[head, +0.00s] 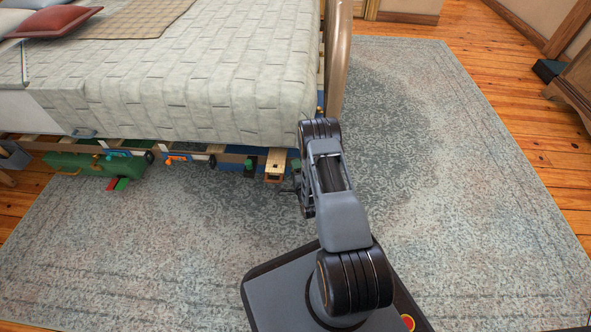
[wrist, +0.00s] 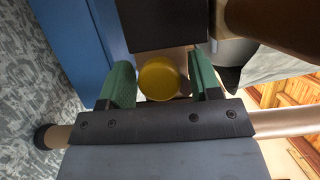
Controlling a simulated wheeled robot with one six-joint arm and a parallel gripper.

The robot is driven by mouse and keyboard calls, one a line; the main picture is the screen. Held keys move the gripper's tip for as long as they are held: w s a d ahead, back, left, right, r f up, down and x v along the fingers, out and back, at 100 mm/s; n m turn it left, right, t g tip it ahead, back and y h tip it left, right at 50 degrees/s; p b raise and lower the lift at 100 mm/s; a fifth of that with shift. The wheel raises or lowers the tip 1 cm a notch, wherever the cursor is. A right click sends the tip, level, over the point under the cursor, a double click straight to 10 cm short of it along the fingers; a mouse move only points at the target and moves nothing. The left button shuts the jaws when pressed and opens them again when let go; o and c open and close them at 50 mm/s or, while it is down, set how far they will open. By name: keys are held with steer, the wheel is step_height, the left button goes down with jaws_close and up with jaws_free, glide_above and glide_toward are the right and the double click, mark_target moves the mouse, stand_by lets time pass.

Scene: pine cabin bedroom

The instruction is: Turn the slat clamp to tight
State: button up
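In the wrist view a round yellow knob (wrist: 160,79), which may be part of the slat clamp, lies between the two green fingers of my gripper (wrist: 163,80). The left finger is very close to the knob's edge; a narrow gap shows at the right finger. I cannot tell whether either finger touches it. My gripper looks open around the knob. No pointer or tight mark is readable.
The bed (head: 190,80) has wooden slats and a curved post (head: 336,60) beside my arm. A wooden block (head: 274,163), an orange-handled item (head: 176,158) and a green case (head: 85,165) are along its lower edge. The rug (head: 440,180) is clear to the right.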

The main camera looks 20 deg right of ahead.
steer(key=c, duration=0.7)
steer(key=shift+a+n, duration=0.1)
steer(key=shift+n, duration=0.2)
steer(key=shift+c, duration=0.3)
steer(key=shift+s, duration=0.1)
stand_by(0.3)
steer(key=o, duration=0.7)
steer(key=shift+o, duration=1)
